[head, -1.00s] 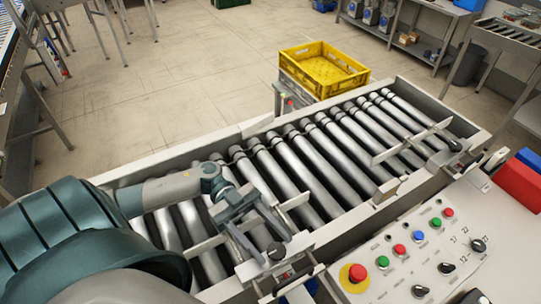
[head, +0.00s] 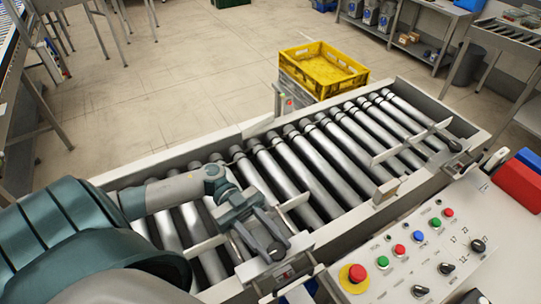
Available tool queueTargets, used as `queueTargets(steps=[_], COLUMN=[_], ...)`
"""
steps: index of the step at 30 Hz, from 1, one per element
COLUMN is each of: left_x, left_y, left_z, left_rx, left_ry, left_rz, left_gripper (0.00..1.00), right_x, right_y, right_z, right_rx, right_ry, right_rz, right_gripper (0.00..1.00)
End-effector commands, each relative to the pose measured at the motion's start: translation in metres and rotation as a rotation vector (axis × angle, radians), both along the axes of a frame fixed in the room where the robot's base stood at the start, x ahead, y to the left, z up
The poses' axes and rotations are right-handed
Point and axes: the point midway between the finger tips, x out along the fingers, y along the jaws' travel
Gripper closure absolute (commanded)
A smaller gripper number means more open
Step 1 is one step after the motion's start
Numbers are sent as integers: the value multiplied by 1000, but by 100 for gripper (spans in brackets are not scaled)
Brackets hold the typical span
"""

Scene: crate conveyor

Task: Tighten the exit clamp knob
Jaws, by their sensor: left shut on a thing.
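My left gripper (head: 268,238) reaches over the near edge of the roller conveyor (head: 225,270), pointing down at the near-left clamp. Its fingers are closed around the black clamp knob there, which they mostly hide. The clamp's guide bar (head: 294,202) stands above the rollers beside the gripper. A second black clamp knob (head: 455,145) with its own guide bar (head: 412,143) sits at the far right end of the conveyor, away from my arm. My right gripper is not in view.
A yellow crate (head: 290,68) stands behind the conveyor. The rollers carry no crate. A control panel (head: 400,280) with coloured buttons, a red emergency stop (head: 357,273) and black switches lies right of the gripper. A red bin (head: 518,186) sits further right.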

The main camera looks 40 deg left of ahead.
Motion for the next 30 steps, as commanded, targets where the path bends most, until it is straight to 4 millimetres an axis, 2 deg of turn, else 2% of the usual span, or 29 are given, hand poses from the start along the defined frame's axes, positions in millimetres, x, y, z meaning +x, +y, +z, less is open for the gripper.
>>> queueTargets(steps=[11,21,30], left_x=[4,9,11], left_y=[0,-3,-5], left_z=[-3,-3,-1], left_rx=[1,0,-1], left_ry=[-3,-6,-5], left_rz=[-145,-365,-542], left_gripper=[90,90,90], right_x=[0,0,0], right_y=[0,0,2], right_z=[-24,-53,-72], right_rx=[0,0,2], right_ry=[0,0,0], right_rz=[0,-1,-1], right_gripper=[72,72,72])
